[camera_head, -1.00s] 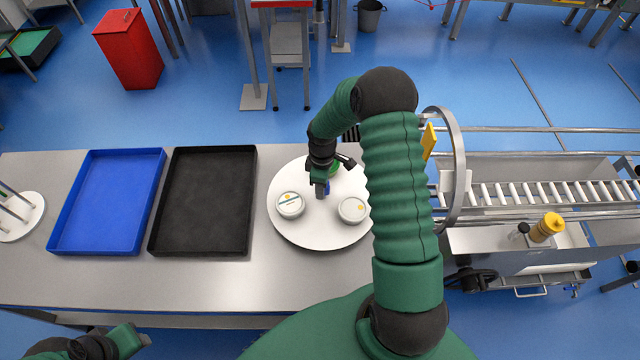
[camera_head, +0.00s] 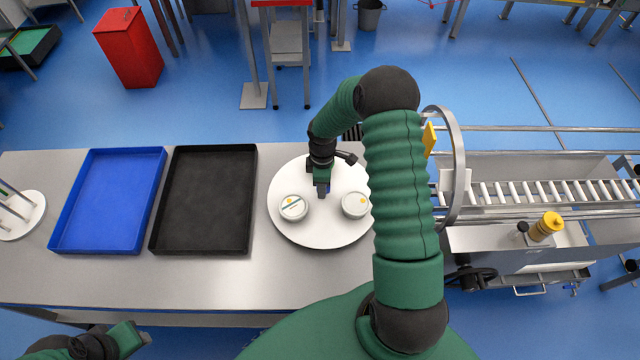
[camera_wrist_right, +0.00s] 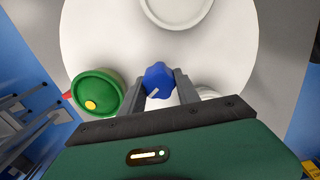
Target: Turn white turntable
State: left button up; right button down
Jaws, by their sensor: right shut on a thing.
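The white turntable (camera_head: 322,232) is a round disc on the grey table. The right wrist view also shows a green-lidded tub (camera_wrist_right: 97,93) on the disc. My right gripper (camera_head: 322,190) is over the disc's middle, shut on a blue knob (camera_wrist_right: 158,80); the knob sits between its fingers. The green tub is mostly hidden behind my arm in the head view. My left gripper (camera_head: 130,338) is at the lower left, its fingers unclear.
A blue tray (camera_head: 62,205) and a black tray (camera_head: 203,252) lie empty to the left of the turntable. A roller conveyor (camera_head: 540,192) with a metal hoop (camera_head: 461,160) stands on the right. Bare table is in front of the trays.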

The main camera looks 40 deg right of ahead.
jog(key=shift+s+d+r, duration=0.1)
jog(key=shift+s+d, duration=0.05)
jog(key=shift+d, duration=0.2)
jog(key=c, duration=1.1)
grip_release()
jog(key=shift+c, duration=0.2)
jog(key=shift+o, duration=1.3)
jog(key=shift+s, duration=0.15)
jog(key=shift+d, duration=0.15)
pick_arm(q)
jog(key=shift+s+d+f+b, duration=0.1)
jog(key=shift+s+f+b, duration=0.05)
jog(key=shift+f+b, duration=0.45)
jog(key=shift+s+d+f+b, duration=0.1)
jog(key=shift+f+b, duration=0.4)
jog(key=shift+b, duration=0.15)
pick_arm(e)
notch_tip(320, 180, up, 17)
